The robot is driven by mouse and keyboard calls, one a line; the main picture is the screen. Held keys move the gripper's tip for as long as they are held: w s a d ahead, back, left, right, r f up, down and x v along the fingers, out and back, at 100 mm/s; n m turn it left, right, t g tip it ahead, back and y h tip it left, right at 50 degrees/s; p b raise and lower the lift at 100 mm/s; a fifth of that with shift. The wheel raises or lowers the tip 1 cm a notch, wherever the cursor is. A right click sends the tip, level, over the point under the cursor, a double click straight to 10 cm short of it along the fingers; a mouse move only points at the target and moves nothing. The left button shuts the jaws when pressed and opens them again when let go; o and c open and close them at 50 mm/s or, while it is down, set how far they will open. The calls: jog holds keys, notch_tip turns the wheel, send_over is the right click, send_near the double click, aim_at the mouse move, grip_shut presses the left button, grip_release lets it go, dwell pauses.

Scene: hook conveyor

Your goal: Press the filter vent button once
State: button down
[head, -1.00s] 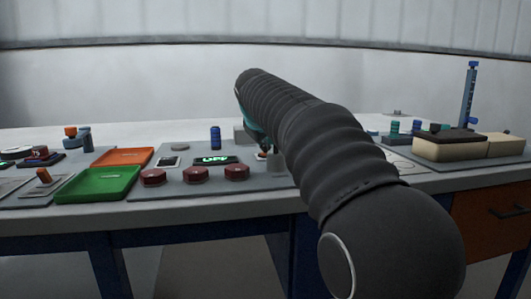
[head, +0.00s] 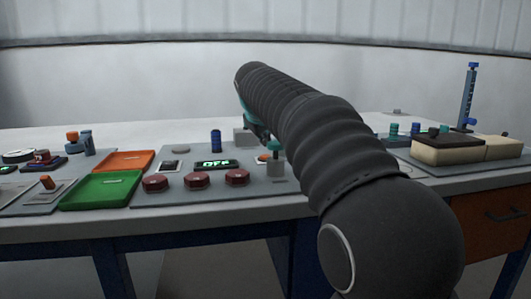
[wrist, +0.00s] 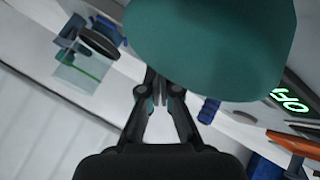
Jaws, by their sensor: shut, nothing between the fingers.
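In the head view three dark red round buttons (head: 196,181) stand in a row on a grey panel (head: 255,193). Behind them a small display (head: 215,164) glows green and appears to read OFF. A teal-topped piece (head: 275,147) stands on a grey base at the panel's right, beside my arm. No readable label shows which control is the filter vent button. My gripper (wrist: 157,88) is shut and empty in the wrist view. A large teal rounded thing (wrist: 210,40) fills the top there, close to the fingertips; contact cannot be told.
A green tray (head: 100,190) and an orange tray (head: 122,161) lie left of the panel. A blue knob (head: 216,140) stands behind the display. Cream blocks (head: 450,153) and a blue post (head: 467,95) stand at right. The table's back is largely clear.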

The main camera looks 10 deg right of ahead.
aim_at(265, 156)
jog(key=shift+r+p, duration=1.55)
jog(key=shift+r, duration=0.4)
jog(key=shift+f, duration=0.1)
